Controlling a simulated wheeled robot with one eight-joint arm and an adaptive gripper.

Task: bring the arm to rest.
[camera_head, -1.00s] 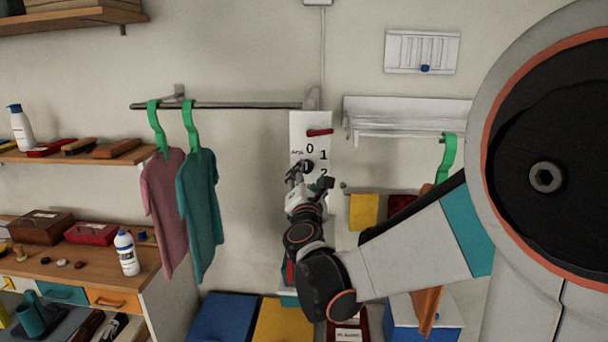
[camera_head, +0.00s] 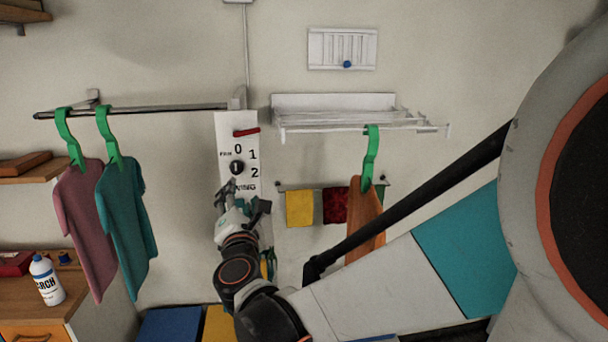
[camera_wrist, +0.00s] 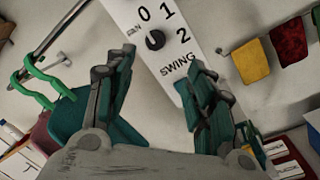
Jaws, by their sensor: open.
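My gripper (camera_head: 243,196) is open and empty in the head view, in front of the lower part of a white wall panel (camera_head: 224,128). The panel carries a round black knob (camera_head: 237,167), the marks 0, 1 and 2, and a red lever (camera_head: 246,132) near its top. In the wrist view my gripper's teal-padded fingers (camera_wrist: 160,92) stand wide apart, with the knob (camera_wrist: 155,40) beyond and above them. The fingers look clear of the knob. The word SWING shows on the panel between the fingertips. My arm reaches in from the right.
A pink shirt (camera_head: 82,220) and a teal shirt (camera_head: 124,225) hang on green hangers from a rail (camera_head: 150,109) at left. A white rack (camera_head: 340,112), a yellow cloth (camera_head: 299,208) and a hanging orange garment (camera_head: 366,215) are at right. A bottle (camera_head: 46,280) stands lower left.

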